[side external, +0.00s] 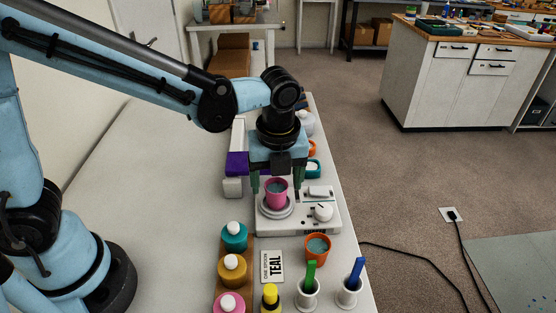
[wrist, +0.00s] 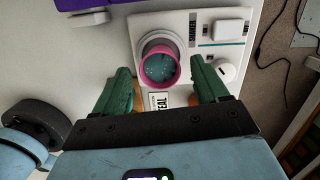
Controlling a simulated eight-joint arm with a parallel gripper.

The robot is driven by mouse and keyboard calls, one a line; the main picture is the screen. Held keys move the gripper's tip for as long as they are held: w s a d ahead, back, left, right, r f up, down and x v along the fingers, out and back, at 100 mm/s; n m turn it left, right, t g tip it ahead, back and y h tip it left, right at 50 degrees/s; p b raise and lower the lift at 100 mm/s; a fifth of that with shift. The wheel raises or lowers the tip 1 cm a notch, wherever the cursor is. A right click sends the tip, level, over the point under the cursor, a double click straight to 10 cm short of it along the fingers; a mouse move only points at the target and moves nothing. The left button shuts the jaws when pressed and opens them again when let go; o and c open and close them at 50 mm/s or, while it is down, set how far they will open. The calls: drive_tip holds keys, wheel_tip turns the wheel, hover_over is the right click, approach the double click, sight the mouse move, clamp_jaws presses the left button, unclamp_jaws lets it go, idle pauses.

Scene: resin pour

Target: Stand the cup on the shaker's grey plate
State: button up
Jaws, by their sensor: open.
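The pink cup (side external: 277,191) stands upright on the round grey plate (side external: 268,211) of the white shaker (side external: 325,224). In the wrist view the cup (wrist: 159,66) holds dark teal liquid, and the plate's rim (wrist: 150,41) shows around its far side. My gripper (side external: 277,191) is open, with its green fingers down on either side of the cup. In the wrist view the fingers of my gripper (wrist: 166,80) are spread wide, with gaps between them and the cup.
An orange cup (side external: 317,249) with teal liquid stands in front of the shaker. A TEAL card (side external: 272,266), several colour bottles (side external: 234,236) and two white holders (side external: 308,294) with green and blue tools are nearby. A purple-and-white object (side external: 237,163) stands behind left. Table is clear at left.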

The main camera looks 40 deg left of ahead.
sight(278, 207)
wheel_tip(278, 207, up, 8)
drive_tip(key=s+a+f+n+t, duration=0.1)
drive_tip(key=s+a+n+t, duration=0.2)
drive_tip(key=n, duration=1)
drive_tip(key=s+a+f+n+t+h, duration=0.1)
drive_tip(key=s+a+n+t, duration=0.2)
drive_tip(key=a+n, duration=0.6)
drive_tip(key=n, duration=0.3)
drive_tip(key=shift+n, duration=0.4)
